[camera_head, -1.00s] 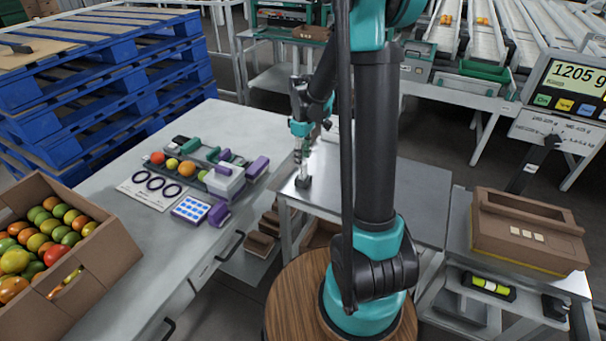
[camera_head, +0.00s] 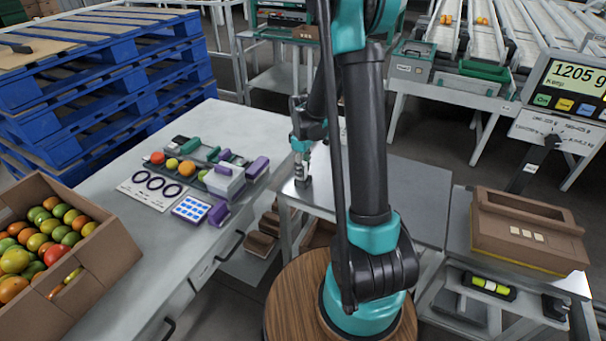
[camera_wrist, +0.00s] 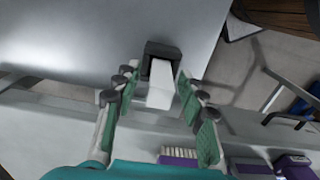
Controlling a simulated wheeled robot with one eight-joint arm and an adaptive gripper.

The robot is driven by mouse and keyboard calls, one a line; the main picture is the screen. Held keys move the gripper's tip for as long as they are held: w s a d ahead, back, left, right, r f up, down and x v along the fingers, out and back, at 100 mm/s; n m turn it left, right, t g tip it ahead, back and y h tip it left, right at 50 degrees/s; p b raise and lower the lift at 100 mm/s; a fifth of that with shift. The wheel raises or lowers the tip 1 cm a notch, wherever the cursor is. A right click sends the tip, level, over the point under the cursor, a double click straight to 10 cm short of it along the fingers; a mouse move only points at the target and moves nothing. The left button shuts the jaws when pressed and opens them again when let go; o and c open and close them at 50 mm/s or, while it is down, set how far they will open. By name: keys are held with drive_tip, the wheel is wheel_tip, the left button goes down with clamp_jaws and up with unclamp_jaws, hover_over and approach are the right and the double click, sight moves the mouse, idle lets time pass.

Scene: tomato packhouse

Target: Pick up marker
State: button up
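The marker, as I take it, is a pale white upright piece with a black end; in the wrist view its white part (camera_wrist: 160,88) lies between my fingers and the black end is farther off. In the head view its dark lower end (camera_head: 303,182) stands on the grey metal table (camera_head: 410,190). My gripper (camera_wrist: 157,80) is open, with its green-padded fingers on both sides of the marker and visible gaps to it. In the head view my gripper (camera_head: 302,160) points down just above the dark end, and the fingers partly hide the marker there.
The left workbench (camera_head: 110,232) carries fruit, a ring card (camera_head: 152,190), a blue-dotted card (camera_head: 191,208) and purple-handled items (camera_head: 257,167). A carton of tomatoes (camera_head: 105,260) stands at the left front. A brown case (camera_head: 530,245) and a scale display (camera_head: 568,85) are at right.

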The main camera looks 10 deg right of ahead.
clamp_jaws()
drive_tip(key=shift+r, duration=0.1)
wheel_tip(320, 180, up, 25)
idle(1.5)
